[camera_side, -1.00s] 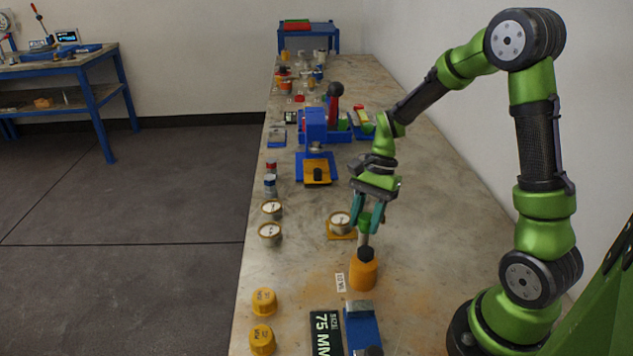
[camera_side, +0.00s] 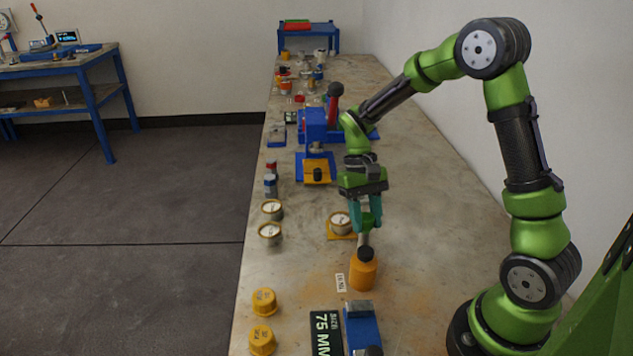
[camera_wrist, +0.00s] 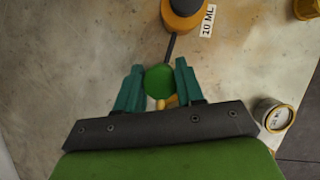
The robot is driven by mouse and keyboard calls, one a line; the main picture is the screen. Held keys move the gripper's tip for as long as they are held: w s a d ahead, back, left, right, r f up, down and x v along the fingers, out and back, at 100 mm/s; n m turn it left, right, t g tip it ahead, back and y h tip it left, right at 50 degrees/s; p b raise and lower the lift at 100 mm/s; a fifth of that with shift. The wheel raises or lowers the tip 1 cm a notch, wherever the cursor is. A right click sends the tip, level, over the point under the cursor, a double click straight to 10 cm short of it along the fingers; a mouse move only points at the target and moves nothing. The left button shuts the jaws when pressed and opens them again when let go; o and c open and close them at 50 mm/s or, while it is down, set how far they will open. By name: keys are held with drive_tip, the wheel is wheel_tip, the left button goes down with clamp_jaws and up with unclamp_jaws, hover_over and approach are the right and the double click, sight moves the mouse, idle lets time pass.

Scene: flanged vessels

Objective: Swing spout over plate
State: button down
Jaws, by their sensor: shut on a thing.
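A dispenser with an orange round body (camera_side: 363,275) and a dark upper collar (camera_side: 366,254) stands on the bench. A short rod leads up from it to a green round knob (camera_side: 368,220). My gripper (camera_side: 366,218) is above the body, its teal fingers shut on this knob; the wrist view shows the green knob (camera_wrist: 159,82) between both fingertips. A small yellow piece (camera_wrist: 166,103) shows behind it; I cannot tell what it is. The yellow plate (camera_side: 341,236) lies just left of the gripper with a round white-topped vessel (camera_side: 340,219) on it. I cannot make out the spout clearly.
Two similar vessels (camera_side: 270,231) and two orange caps (camera_side: 263,302) line the left bench edge. A blue device (camera_side: 361,328) is in front, a blue press (camera_side: 315,130) behind. The right side of the bench is clear.

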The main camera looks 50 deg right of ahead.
drive_tip(key=shift+r+n+h, duration=0.1)
drive_tip(key=shift+n+h, duration=0.8)
drive_tip(key=shift+n, duration=1.4)
drive_tip(key=c, duration=0.7)
unclamp_jaws()
drive_tip(key=v, duration=1.6)
drive_tip(key=shift+w+r, duration=0.25)
drive_tip(key=shift+w, duration=0.25)
drive_tip(key=s+a+m+t, duration=0.1)
drive_tip(key=s+a+t, duration=0.2)
drive_tip(key=s, duration=0.2)
drive_tip(key=s+a+m+t+y, duration=0.1)
drive_tip(key=s+a+t, duration=0.1)
drive_tip(key=s+t, duration=0.2)
drive_tip(key=s+a+r+t, duration=0.1)
drive_tip(key=s+a+t, duration=0.2)
drive_tip(key=s, duration=0.3)
drive_tip(key=shift+s+a+r+m+t+y, duration=0.2)
drive_tip(key=shift+a+m+t+y, duration=0.15)
drive_tip(key=shift+t, duration=0.25)
